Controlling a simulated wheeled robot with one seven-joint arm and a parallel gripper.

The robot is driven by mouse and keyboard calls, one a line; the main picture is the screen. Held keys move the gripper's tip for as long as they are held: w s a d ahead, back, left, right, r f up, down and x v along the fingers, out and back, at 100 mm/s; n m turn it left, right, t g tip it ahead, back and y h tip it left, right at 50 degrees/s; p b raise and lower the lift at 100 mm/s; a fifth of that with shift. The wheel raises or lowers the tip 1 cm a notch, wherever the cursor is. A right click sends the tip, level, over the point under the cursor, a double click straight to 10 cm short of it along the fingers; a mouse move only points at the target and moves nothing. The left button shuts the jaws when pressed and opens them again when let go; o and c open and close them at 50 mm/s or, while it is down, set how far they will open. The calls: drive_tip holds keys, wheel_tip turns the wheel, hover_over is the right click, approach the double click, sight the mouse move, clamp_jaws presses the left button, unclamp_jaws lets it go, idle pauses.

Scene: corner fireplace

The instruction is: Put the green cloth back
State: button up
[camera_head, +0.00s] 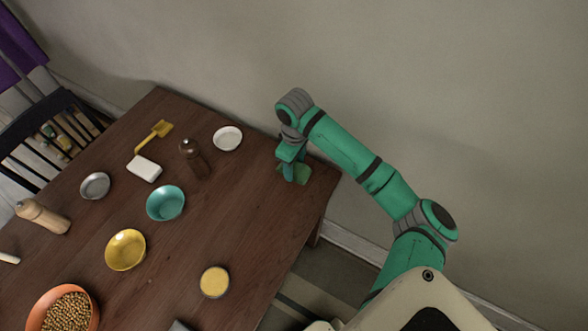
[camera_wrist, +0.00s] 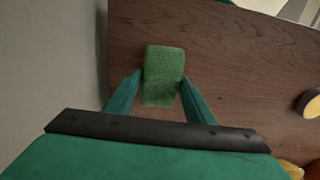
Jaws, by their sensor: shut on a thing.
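The green cloth (camera_wrist: 163,72) is between the two fingers of my gripper (camera_wrist: 161,85) in the wrist view. The fingers are shut on it from both sides. In the head view my gripper (camera_head: 292,172) is over the right back corner of the dark wooden table (camera_head: 245,215). The cloth shows there as a green patch (camera_head: 303,174) at the fingertips, partly hidden by the gripper. I cannot tell whether the cloth touches the tabletop.
A white dish (camera_head: 227,138) and a dark brown bottle (camera_head: 195,160) stand left of my gripper. A teal bowl (camera_head: 166,203), a yellow bowl (camera_head: 125,250) and a yellow-topped round container (camera_head: 215,281) are nearer the front. The wall (camera_head: 400,90) is close behind the table.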

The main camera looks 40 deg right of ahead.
sight(294, 170)
drive_tip(key=shift+w+f, duration=0.3)
drive_tip(key=shift+f, duration=0.1)
drive_tip(key=shift+w+d+f, duration=0.1)
drive_tip(key=shift+w+f, duration=0.05)
drive_tip(key=shift+f, duration=1.5)
drive_tip(key=shift+f, duration=0.15)
drive_tip(key=o, duration=1)
wheel_tip(294, 170, up, 12)
drive_tip(key=shift+r, duration=0.2)
